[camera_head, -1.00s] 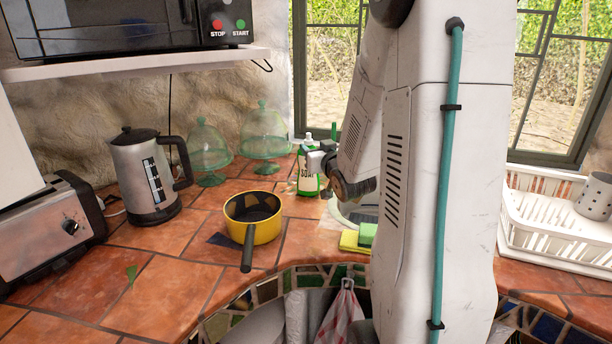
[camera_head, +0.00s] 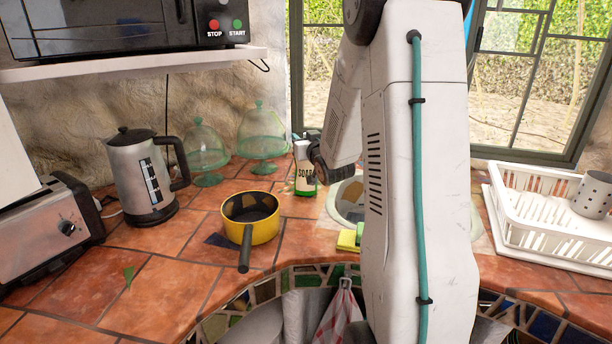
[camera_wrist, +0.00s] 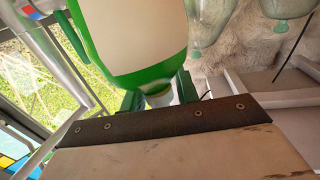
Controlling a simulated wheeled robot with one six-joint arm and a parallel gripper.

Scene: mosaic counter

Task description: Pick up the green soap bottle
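The green soap bottle (camera_head: 305,187) has a white label and stands upright on the tiled counter near the window, behind and right of the yellow pan. In the wrist view, its green and white body (camera_wrist: 135,35) appears upside down and fills the upper middle. My gripper (camera_wrist: 159,96) has green fingers on either side of the bottle's white cap end, very close to it. Whether they press on it is not clear. In the head view, my arm reaches the bottle from the right, and the fingers are hard to make out there.
A yellow pan (camera_head: 262,231) stands left of the bottle. Two glass cloches (camera_head: 263,132) and a kettle (camera_head: 143,178) stand behind and left. A toaster (camera_head: 45,225) is far left. Sponges (camera_head: 347,241) lie right of the pan. A white dish rack (camera_head: 535,225) stands right.

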